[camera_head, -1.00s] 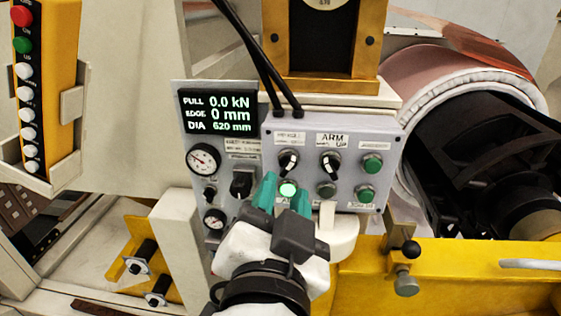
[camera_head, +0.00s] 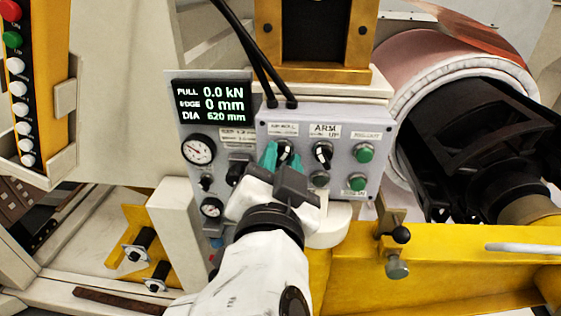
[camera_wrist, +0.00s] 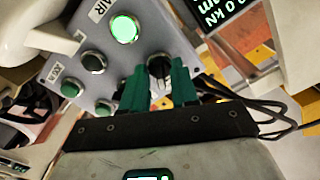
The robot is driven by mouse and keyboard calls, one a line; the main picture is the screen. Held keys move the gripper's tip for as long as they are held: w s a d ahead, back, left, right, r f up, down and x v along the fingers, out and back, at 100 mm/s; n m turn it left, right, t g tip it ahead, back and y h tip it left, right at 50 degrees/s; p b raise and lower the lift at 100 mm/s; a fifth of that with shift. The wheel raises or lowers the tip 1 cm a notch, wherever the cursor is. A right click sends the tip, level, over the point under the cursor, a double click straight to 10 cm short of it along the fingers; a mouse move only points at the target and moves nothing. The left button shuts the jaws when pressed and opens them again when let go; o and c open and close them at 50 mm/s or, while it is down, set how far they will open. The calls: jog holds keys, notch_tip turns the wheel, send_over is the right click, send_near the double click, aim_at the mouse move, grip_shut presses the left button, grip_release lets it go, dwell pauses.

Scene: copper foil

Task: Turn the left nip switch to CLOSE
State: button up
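The left nip switch (camera_head: 285,149) is a black knob with a white pointer at the upper left of the grey control box (camera_head: 378,131). Its label is too small to read. My gripper (camera_head: 283,161) is at the switch, with its green fingers either side of the knob. In the wrist view, the knob (camera_wrist: 158,66) sits between the two fingers (camera_wrist: 159,88), with a gap visible; contact is unclear. My gripper looks open. In the head view my gripper hides the lower left of the box; a lit green lamp (camera_wrist: 124,29) shows in the wrist view.
The ARM switch (camera_head: 323,154) is close to the right of my gripper. Green buttons (camera_head: 364,152) lie farther right. A display (camera_head: 212,103) and gauges (camera_head: 198,149) are to the left. Two black cables (camera_head: 262,70) rise from the box top.

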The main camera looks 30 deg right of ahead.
grip_shut()
jog(key=n+p, duration=0.1)
jog(key=n, duration=0.4)
jog(key=shift+r+n, duration=0.1)
jog(key=shift+n, duration=0.2)
jog(key=n+p, duration=0.1)
jog(key=n, duration=0.2)
jog(key=shift+p, duration=0.3)
jog(key=shift+n+p, duration=0.75)
jog(key=shift+n, duration=0.85)
jog(key=o, duration=0.5)
grip_release()
